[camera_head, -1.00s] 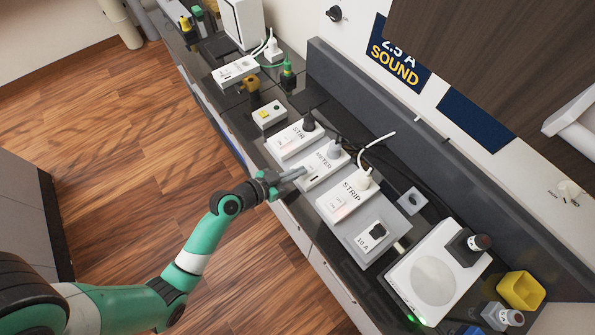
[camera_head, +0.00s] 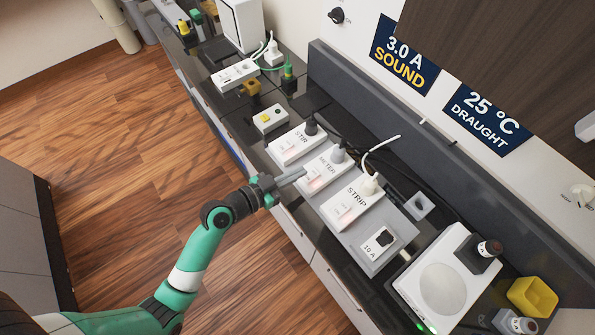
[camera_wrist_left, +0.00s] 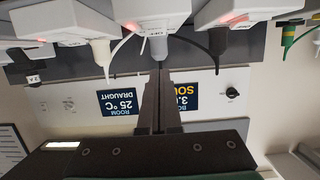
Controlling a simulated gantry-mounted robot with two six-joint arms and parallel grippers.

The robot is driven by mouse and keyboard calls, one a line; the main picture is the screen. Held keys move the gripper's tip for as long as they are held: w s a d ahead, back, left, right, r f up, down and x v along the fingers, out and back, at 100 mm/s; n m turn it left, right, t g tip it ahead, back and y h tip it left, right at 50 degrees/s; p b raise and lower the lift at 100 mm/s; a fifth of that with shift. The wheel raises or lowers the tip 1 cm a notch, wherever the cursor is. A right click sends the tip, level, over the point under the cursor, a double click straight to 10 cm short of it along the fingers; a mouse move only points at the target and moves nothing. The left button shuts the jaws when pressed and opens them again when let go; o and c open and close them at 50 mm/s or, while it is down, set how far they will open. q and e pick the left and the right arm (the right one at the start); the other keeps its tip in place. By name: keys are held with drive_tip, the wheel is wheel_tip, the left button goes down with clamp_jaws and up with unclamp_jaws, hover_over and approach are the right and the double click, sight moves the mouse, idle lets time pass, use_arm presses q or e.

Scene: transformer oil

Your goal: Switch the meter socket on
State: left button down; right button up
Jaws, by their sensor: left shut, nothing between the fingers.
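The meter socket (camera_head: 327,166) is a white block labelled METER, between the STIR socket (camera_head: 292,145) and the STRIP socket (camera_head: 354,203). Its rocker switch (camera_head: 315,180) glows red, and a grey plug sits at its back end. My left gripper (camera_head: 303,172) is shut and empty, its tips just in front of the meter socket's switch end. I cannot tell whether they touch it. In the left wrist view, which is upside down, the shut fingers (camera_wrist_left: 160,75) point at the meter socket (camera_wrist_left: 150,10). My right gripper is not in view.
The stir and strip switches glow red too. A 10 A box (camera_head: 377,248), a white stirrer plate (camera_head: 447,278) and a yellow bin (camera_head: 532,296) stand to the right. A button box (camera_head: 270,118) stands left. Wall signs read 3.0 A SOUND (camera_head: 404,58) and 25 °C DRAUGHT (camera_head: 488,118).

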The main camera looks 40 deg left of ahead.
use_arm(q)
drive_tip(key=s+a, duration=0.1)
drive_tip(key=s, duration=0.8)
drive_tip(key=shift+a+r+b, duration=0.25)
drive_tip(key=shift+b, duration=0.1)
drive_tip(key=shift+s, duration=0.1)
